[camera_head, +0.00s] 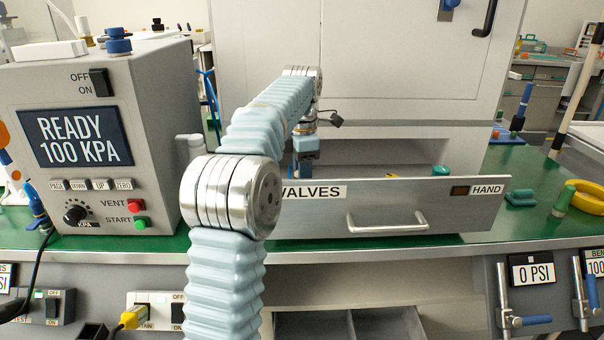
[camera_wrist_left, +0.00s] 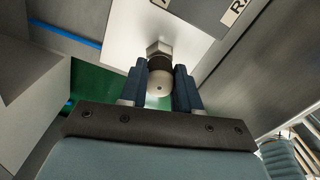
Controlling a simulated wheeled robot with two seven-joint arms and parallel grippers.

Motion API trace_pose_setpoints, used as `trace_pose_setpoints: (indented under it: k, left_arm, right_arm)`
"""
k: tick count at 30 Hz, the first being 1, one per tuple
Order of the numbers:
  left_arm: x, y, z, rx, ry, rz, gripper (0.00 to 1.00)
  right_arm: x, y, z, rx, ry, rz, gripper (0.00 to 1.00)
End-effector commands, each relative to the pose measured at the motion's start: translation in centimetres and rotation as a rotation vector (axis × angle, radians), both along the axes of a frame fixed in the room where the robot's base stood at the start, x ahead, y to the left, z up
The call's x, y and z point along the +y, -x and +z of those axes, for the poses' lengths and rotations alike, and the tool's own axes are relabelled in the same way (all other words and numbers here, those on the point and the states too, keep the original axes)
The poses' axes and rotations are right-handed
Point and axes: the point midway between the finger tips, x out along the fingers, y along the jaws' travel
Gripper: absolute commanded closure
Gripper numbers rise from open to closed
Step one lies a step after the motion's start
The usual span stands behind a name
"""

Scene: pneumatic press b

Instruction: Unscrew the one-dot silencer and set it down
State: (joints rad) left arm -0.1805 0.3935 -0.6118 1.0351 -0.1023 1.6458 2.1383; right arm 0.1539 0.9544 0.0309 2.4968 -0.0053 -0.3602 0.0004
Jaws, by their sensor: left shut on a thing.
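The one-dot silencer (camera_wrist_left: 159,84) is a pale rounded piece with a single dark dot on its end. In the left wrist view it sits between the two dark blue fingers of my left gripper (camera_wrist_left: 160,88), which is shut on it. Behind it are a dark band and a metal hex fitting (camera_wrist_left: 159,48), in front of a pale surface. I cannot tell whether the threads are engaged. In the head view my left gripper (camera_head: 303,170) points down at the open VALVES drawer (camera_head: 400,208); the silencer is hidden there. My right gripper is not in view.
A control box (camera_head: 150,120) reading READY 100 KPA stands left of my arm. A grey cabinet (camera_head: 370,60) stands behind the drawer. A green piece (camera_head: 441,170) shows behind the drawer front. A green block (camera_head: 520,197) and yellow ring (camera_head: 586,196) lie at the right.

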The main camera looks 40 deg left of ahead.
Motion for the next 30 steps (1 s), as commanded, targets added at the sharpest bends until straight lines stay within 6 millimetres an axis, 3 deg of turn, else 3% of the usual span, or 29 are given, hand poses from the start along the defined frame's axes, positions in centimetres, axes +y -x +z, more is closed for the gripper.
trace_pose_setpoints:
  k: [5, 6, 8, 17, 20, 30]
  left_arm:
    - [-0.06, -0.05, 0.02, -0.002, 0.000, 0.002, 0.85]
    - [-0.06, -0.05, 0.02, -0.002, 0.000, 0.001, 0.65]
    - [-0.06, -0.05, 0.01, -0.001, 0.000, 0.001, 0.56]
    - [-0.03, -0.03, 0.01, -0.001, 0.001, -0.016, 0.55]
    - [-0.07, 0.01, 0.01, -0.001, 0.001, -0.139, 0.55]
    - [-0.15, 0.28, 0.01, -0.001, 0.001, -0.873, 0.55]
  right_arm:
    - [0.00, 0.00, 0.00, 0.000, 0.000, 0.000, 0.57]
    - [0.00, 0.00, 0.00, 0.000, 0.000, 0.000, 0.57]
    - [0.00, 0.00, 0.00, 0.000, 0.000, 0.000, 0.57]
    - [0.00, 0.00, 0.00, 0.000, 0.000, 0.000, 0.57]
    - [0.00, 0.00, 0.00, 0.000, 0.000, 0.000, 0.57]
    - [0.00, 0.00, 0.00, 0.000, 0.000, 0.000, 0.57]
